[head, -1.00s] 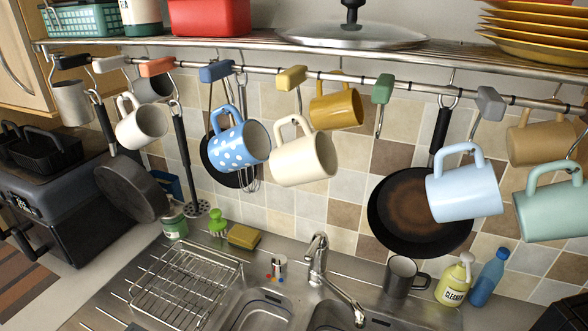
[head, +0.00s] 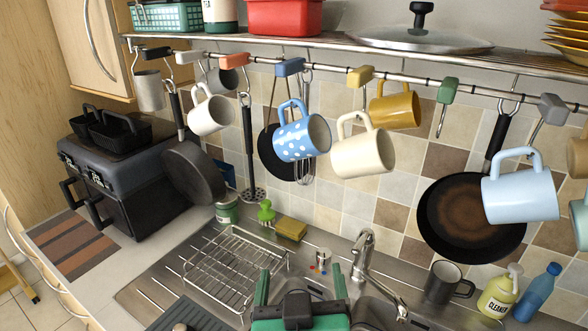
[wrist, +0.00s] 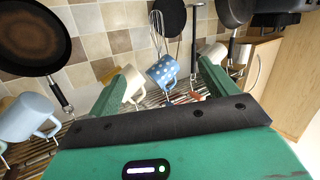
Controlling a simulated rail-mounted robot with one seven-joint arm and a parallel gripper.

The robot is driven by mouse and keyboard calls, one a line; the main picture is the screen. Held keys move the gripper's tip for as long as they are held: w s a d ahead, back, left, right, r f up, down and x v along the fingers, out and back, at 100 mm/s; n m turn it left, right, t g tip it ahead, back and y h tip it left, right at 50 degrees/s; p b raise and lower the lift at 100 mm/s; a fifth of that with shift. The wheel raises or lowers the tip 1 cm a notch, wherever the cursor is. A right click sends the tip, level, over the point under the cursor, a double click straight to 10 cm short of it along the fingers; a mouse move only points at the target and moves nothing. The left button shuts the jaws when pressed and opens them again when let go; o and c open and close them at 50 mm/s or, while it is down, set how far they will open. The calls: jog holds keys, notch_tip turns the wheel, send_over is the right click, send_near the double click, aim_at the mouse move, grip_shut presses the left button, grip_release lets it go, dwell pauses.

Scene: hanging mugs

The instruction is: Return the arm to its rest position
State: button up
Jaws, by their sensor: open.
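My gripper (head: 300,276) shows at the bottom middle of the head view, with its two green fingers pointing up and apart. It is over the sink area, below the row of hanging mugs, and touches none of them. In the wrist view my gripper (wrist: 158,84) is open and empty. Between and beyond its fingers, at a distance, are the blue polka-dot mug (wrist: 163,71) and the cream mug (wrist: 131,82). The rest of my arm is mostly out of view.
Mugs hang from a rail, including a white mug (head: 211,112), a yellow mug (head: 394,106) and a light blue mug (head: 520,190). A frying pan (head: 470,222) hangs on the right. A dish rack (head: 235,262), a tap (head: 366,265) and a cleaner bottle (head: 497,298) stand below.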

jog(key=s+a+r+t+p, duration=0.1)
jog(key=s+r+t, duration=0.25)
jog(key=r, duration=0.55)
jog(key=s+r+m+t+p, duration=0.15)
jog(key=s+r, duration=0.25)
jog(key=r, duration=0.4)
jog(key=s+a+r+t, duration=0.1)
jog(key=s+r+t, duration=0.3)
jog(key=r, duration=0.5)
notch_tip(320, 180, down, 12)
jog(key=b, duration=1.1)
jog(key=shift+d, duration=0.35)
